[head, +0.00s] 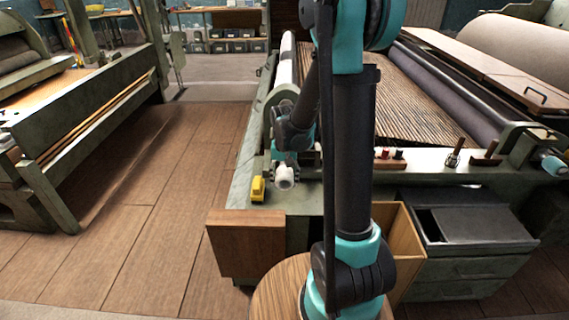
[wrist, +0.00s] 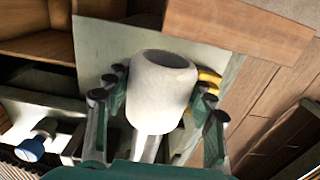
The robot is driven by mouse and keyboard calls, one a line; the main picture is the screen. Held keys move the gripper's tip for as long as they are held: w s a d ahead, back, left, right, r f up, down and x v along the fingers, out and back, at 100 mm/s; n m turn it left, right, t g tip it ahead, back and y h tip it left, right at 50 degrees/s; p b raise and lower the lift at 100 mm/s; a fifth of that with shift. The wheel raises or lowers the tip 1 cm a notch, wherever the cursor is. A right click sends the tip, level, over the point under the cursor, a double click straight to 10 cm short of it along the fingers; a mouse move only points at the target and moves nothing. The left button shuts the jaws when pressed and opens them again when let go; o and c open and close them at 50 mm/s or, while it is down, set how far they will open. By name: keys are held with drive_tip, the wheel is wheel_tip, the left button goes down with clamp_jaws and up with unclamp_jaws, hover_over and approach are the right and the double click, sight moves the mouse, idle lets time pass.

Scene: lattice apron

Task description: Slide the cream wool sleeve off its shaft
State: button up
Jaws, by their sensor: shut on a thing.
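The cream wool sleeve (wrist: 160,98) is a short, pale tube with a hollow end facing the camera in the wrist view. It also shows in the head view (head: 284,178), low at the loom's near left corner. My gripper (wrist: 158,92) has its dark green fingers on both sides of the sleeve and is shut on it. In the head view my gripper (head: 285,163) is partly hidden behind its own links. A pale narrow piece (wrist: 147,148) shows below the sleeve; I cannot tell if it is the shaft. The open end looks empty.
A yellow block (head: 258,188) sits left of the sleeve on the green frame (head: 240,185). A wooden box (head: 246,245) stands at the near corner. Brushes and small spools line the apron's ledge (head: 430,159) to the right. Open plank floor (head: 160,230) lies left.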

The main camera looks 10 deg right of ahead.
drive_tip(key=shift+s+a, duration=0.15)
drive_tip(key=shift+s, duration=0.55)
drive_tip(key=shift+s+a, duration=0.1)
drive_tip(key=shift+s, duration=0.55)
drive_tip(key=shift+s+a+r, duration=0.2)
drive_tip(key=shift+s+r, duration=0.55)
drive_tip(key=shift+s, duration=0.25)
drive_tip(key=shift+s+a+r, duration=0.2)
drive_tip(key=shift+s+r, duration=0.55)
drive_tip(key=shift+s, duration=0.2)
